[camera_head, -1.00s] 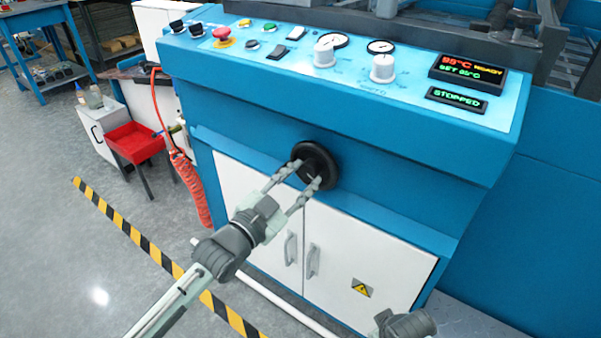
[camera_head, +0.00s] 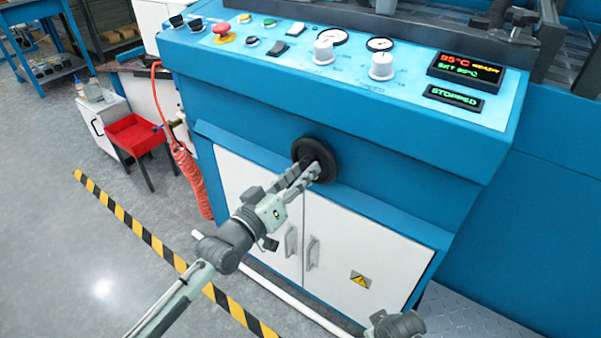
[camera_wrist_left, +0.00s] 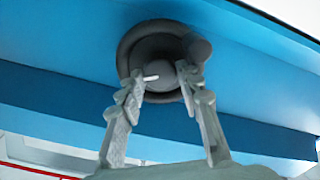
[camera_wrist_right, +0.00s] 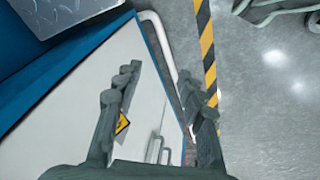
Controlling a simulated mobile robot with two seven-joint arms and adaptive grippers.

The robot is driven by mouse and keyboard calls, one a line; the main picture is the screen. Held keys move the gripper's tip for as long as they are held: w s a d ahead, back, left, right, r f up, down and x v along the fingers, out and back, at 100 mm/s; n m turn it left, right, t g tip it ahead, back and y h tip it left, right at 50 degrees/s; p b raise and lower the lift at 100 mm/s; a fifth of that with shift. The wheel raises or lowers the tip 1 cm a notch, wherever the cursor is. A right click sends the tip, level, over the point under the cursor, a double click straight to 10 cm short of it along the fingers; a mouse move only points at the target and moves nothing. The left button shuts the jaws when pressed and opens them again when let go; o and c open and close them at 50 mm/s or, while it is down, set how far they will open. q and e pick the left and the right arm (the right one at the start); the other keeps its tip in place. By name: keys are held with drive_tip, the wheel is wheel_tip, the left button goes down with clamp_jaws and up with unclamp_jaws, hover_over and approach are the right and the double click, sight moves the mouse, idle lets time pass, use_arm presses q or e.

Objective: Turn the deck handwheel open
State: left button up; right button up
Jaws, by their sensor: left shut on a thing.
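The black round handwheel (camera_head: 305,148) sits on the blue front face of the machine, below the control panel. In the left wrist view the dark wheel (camera_wrist_left: 127,48) shows a rim, a round hub with a small white mark, and a knob (camera_wrist_left: 200,48) at its right side. My left gripper (camera_head: 318,172) reaches it from the front. Its two fingers (camera_wrist_left: 163,78) lie on either side of the hub and are shut on the wheel. My right gripper (camera_wrist_right: 160,95) is open and empty, with its fingers well apart, above the white cabinet doors and floor.
The sloped panel carries a red stop button (camera_head: 222,28), white knobs (camera_head: 382,66) and a display reading STOPPED (camera_head: 453,98). White cabinet doors with handles (camera_head: 312,255) lie below the wheel. A striped floor line (camera_head: 125,228) and red bin (camera_head: 133,136) are at the left.

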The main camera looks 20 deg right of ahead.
use_arm(q)
drive_tip(key=shift+n+b, duration=0.3)
drive_tip(key=shift+n, duration=4.7)
use_arm(e)
drive_tip(key=shift+w+r, duration=0.2)
drive_tip(key=shift+r, duration=0.7)
use_arm(q)
drive_tip(key=o, duration=1.2)
drive_tip(key=shift+c, duration=0.2)
use_arm(e)
drive_tip(key=shift+w+d, duration=0.1)
